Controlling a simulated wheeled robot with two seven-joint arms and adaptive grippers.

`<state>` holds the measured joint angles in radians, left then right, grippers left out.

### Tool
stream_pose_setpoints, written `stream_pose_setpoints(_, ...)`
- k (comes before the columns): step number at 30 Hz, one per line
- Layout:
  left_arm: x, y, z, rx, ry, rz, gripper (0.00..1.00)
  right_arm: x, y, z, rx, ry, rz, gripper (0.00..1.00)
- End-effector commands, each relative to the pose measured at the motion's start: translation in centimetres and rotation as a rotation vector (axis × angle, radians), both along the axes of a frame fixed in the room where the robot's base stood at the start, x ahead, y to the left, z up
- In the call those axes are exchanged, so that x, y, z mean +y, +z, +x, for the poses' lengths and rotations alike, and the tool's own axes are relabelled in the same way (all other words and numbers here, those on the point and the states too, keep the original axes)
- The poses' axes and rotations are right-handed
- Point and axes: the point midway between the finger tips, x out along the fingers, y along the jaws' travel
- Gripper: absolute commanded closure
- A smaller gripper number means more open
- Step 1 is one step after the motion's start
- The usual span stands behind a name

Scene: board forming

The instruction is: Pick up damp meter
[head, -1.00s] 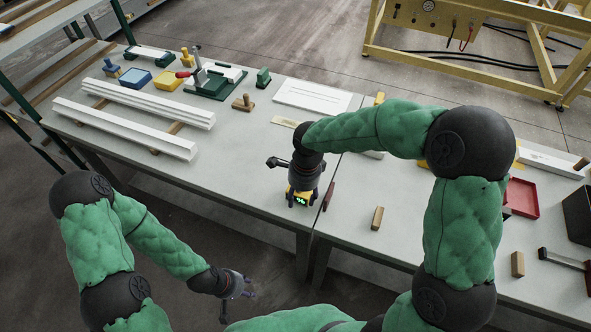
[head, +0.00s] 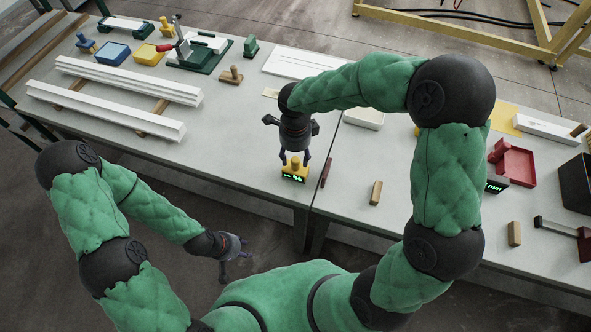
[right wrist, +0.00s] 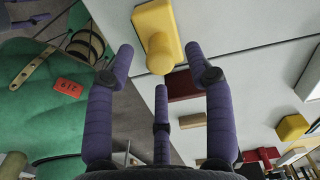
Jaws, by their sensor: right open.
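In the right wrist view the purple fingers (right wrist: 160,75) are spread and hold nothing. My left gripper (head: 236,262) hangs empty off the table's front edge; its opening is unclear.
A dark red strip (head: 326,172) lies close to the right of the meter. A wooden block (head: 376,192) stands further right. A dark device with a green display (head: 495,186) sits by a red tray (head: 516,163). White profiles (head: 110,108) lie at the left.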

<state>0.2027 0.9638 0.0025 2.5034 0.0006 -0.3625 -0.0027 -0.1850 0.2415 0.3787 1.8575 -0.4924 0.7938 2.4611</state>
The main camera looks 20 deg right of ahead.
Motion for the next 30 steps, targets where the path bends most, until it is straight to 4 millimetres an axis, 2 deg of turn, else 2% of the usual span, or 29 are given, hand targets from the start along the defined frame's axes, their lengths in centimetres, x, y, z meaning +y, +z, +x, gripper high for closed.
stream_pose_setpoints(1, 0.0, -0.3, 0.0, 0.0, 0.0, 0.0, 0.6, 0.0, -1.1, -0.1, 0.003, 0.002, -0.001, 0.46)
stream_pose_setpoints(6, 0.0, -0.6, 0.0, 0.0, 0.0, 0.0, 0.6, 0.1, -2.9, -0.1, 0.002, 0.001, 0.0, 0.46)
stream_pose_setpoints(15, 0.0, -0.5, 0.0, 0.0, 0.0, 0.0, 0.6, 0.0, -3.2, 0.0, 0.0, 0.002, 0.0, 0.46)
stream_pose_setpoints(17, 0.0, -0.5, 0.0, 0.0, 0.0, 0.0, 0.6, 0.0, -3.2, 0.0, 0.0, 0.002, 0.0, 0.61)
stream_pose_setpoints(21, 0.0, -0.5, 0.0, 0.0, 0.0, 0.0, 0.6, 0.1, -3.2, 0.0, 0.0, 0.002, 0.0, 1.0)
stream_pose_setpoints(30, 0.0, -0.5, 0.0, 0.0, 0.0, 0.0, 0.6, 0.1, -3.1, 0.0, 0.0, 0.001, 0.0, 1.0)
